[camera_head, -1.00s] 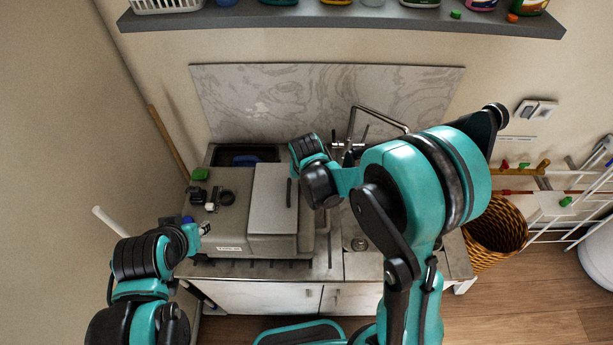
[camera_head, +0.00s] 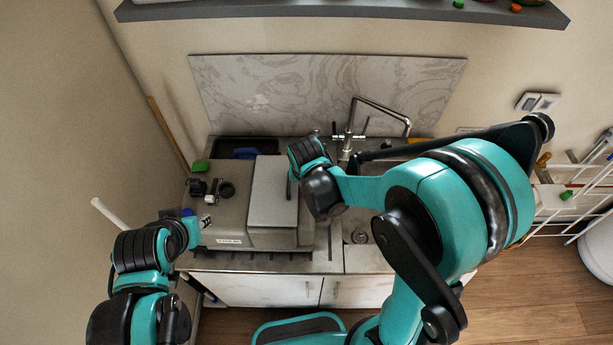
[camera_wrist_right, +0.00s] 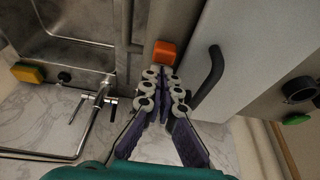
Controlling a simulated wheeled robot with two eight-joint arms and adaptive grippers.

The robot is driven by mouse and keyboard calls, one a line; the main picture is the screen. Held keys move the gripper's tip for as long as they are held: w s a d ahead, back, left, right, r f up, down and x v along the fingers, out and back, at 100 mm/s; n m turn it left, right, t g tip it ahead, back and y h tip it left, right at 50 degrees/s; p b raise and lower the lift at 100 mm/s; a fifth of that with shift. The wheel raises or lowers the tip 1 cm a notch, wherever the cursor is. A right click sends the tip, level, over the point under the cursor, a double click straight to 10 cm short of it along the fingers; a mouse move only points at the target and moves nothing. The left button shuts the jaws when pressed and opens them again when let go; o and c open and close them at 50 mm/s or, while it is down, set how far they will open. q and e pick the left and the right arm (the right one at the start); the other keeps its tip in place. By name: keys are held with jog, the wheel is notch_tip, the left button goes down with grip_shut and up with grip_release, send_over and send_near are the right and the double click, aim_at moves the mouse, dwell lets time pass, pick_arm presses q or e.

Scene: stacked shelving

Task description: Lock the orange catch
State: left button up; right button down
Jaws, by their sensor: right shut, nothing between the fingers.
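In the right wrist view the orange catch (camera_wrist_right: 165,53) is a small block at the edge of the grey metal box, beside the lid. My right gripper (camera_wrist_right: 166,76) is shut and empty, its fingertips just short of the catch or touching it; I cannot tell which. In the head view the grey box (camera_head: 230,228) with its raised lid part (camera_head: 270,205) stands on the counter, and the catch is hidden. My right wrist covers the right gripper there. My left gripper (camera_head: 207,222) is at the box's left front; its fingers are too small to judge.
A black bar handle (camera_wrist_right: 210,75) stands close beside the right gripper's fingers. A sink with a tall faucet (camera_head: 352,125) is right of the box, with a yellow sponge (camera_wrist_right: 28,73) at its edge. A green piece (camera_head: 200,166) and dark knobs (camera_head: 226,189) sit on the box's left.

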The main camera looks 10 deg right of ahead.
jog(key=v, duration=1.1)
jog(key=shift+d, duration=0.1)
jog(key=s+d+f+n+t+b, duration=0.1)
jog(key=s+d+f+b, duration=0.3)
jog(key=f+b, duration=0.5)
jog(key=s+d+f+n+t+b, duration=0.1)
jog(key=s+d+f+b, duration=0.3)
jog(key=f+b, duration=0.5)
jog(key=s+t+b, duration=0.1)
jog(key=s+b, duration=0.1)
jog(key=b, duration=0.1)
jog(key=shift+s+y, duration=0.3)
jog(key=shift+y, duration=0.1)
jog(key=shift+d+f, duration=0.15)
